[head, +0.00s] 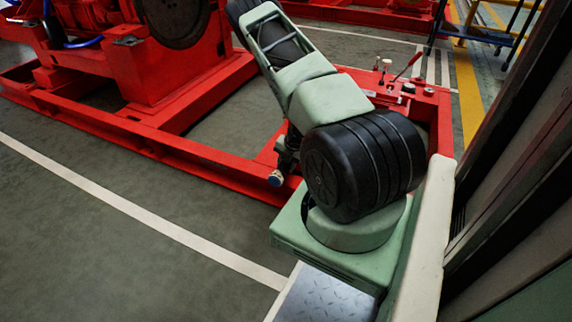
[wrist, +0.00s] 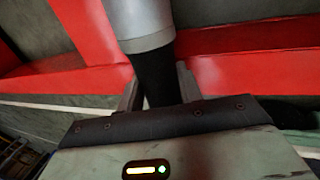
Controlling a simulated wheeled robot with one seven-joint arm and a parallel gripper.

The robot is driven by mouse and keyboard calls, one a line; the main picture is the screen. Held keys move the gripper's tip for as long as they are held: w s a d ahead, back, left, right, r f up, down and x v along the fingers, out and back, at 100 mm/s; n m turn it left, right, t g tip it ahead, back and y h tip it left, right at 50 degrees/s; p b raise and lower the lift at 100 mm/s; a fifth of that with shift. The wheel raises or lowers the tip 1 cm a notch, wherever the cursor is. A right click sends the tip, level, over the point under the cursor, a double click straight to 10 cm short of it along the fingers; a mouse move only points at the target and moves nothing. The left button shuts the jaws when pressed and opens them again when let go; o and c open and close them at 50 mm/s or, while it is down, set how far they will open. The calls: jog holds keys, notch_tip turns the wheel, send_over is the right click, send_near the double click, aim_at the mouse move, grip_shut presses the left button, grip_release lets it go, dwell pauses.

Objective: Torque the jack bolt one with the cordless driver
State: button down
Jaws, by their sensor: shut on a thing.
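In the wrist view, my gripper (wrist: 158,88) is shut on the black grip of a tool with a wide grey cylindrical body (wrist: 147,25), which I take to be the cordless driver. The tool's grey part runs out of the top of the picture, and its working end is not visible. I cannot make out jack bolt one in either view.
The red pumpset frame (head: 150,135) spans the upper left on a grey floor. A lever and small fittings (head: 385,66) stand on its right end. A dark upright structure (head: 520,150) closes off the right side. Floor at the lower left (head: 80,240) is clear.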

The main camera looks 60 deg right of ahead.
aim_at(281, 168)
jog(key=shift+w+d+r, duration=0.1)
jog(key=shift+d, duration=0.35)
dwell(0.6)
jog(key=shift+s+a, duration=0.15)
jog(key=shift+a, duration=1.2)
jog(key=shift+s+a, duration=0.1)
jog(key=shift+a, duration=1.25)
